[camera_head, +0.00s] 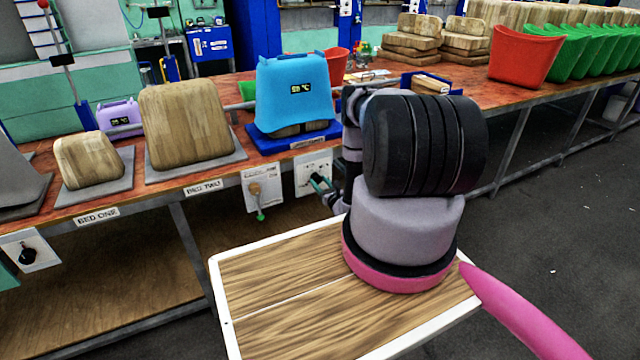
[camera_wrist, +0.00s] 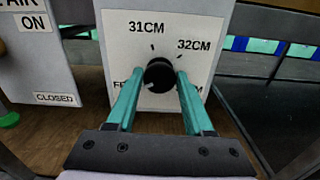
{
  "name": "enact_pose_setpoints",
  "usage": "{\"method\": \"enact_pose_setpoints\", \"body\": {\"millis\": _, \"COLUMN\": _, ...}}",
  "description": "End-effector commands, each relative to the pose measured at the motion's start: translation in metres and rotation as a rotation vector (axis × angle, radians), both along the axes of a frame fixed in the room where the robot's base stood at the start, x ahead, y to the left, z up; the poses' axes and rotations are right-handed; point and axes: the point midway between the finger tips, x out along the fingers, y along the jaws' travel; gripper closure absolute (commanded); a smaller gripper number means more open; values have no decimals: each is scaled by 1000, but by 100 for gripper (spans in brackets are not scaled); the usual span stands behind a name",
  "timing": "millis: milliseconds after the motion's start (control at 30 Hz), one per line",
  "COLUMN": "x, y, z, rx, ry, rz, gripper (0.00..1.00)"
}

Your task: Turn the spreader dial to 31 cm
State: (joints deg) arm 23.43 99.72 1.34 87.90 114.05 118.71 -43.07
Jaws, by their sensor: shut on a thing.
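The spreader dial is a black round knob (camera_wrist: 159,71) on a white panel (camera_wrist: 122,40) in the wrist view. Labels 31CM and 32CM stand above it, with a tick mark below each. Two lower labels are partly hidden by my fingers. A small pale mark shows at the knob's lower left; I cannot tell surely whether it is the pointer. My gripper (camera_wrist: 160,80) has its teal fingers shut on the knob, one on each side. In the head view the dial panel (camera_head: 312,166) hangs on the bench front, and my gripper (camera_head: 322,185) reaches it, partly hidden by my arm.
Left of the dial is an air valve panel (camera_head: 264,192) with a green-tipped handle, marked ON and CLOSED. Another black knob (camera_head: 27,254) is at far left. Open floor lies at right.

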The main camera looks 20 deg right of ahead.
Motion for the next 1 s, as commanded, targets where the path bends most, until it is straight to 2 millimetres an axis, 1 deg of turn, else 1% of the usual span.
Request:
{"method": "enact_pose_setpoints", "body": {"millis": 267, "x": -1, "y": -2, "z": 0, "rx": 150, "ry": 4, "rz": -3, "gripper": 100}}
{"method": "enact_pose_setpoints", "body": {"millis": 1000, "x": -1, "y": -4, "z": -2, "rx": 842, "ry": 29, "rz": -2, "gripper": 100}}
